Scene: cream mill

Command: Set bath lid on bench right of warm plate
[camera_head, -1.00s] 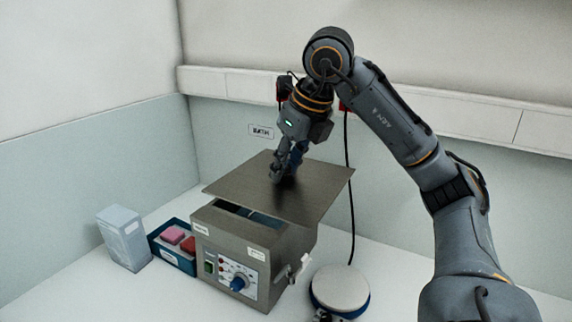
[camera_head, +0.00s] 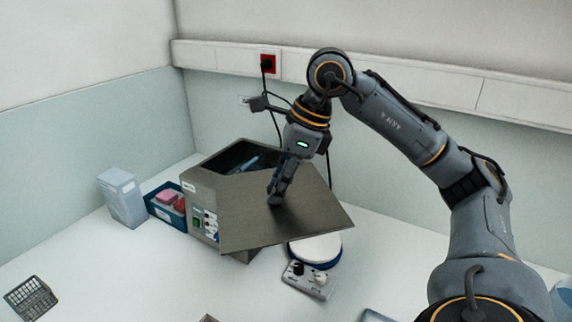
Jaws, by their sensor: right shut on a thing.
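The bath lid (camera_head: 305,217) is a flat dark metal plate, held tilted in the air in front of the bath. My right gripper (camera_head: 275,197) is shut on the lid near its middle; the grip itself is partly hidden. The bath (camera_head: 203,190) is a metal box with its top open at the back. The lid covers much of its front and right side. The warm plate (camera_head: 317,249) has a round white top and a control box with knobs (camera_head: 308,280). The lid hides part of its top. My left gripper is not in view.
A blue tray (camera_head: 160,214) with pink and red items stands left of the bath, beside a pale box (camera_head: 122,196). A dark wire rack (camera_head: 30,298) is at the front left. The bench (camera_head: 420,255) is clear right of the warm plate. A red socket (camera_head: 268,63) with a cable is on the wall.

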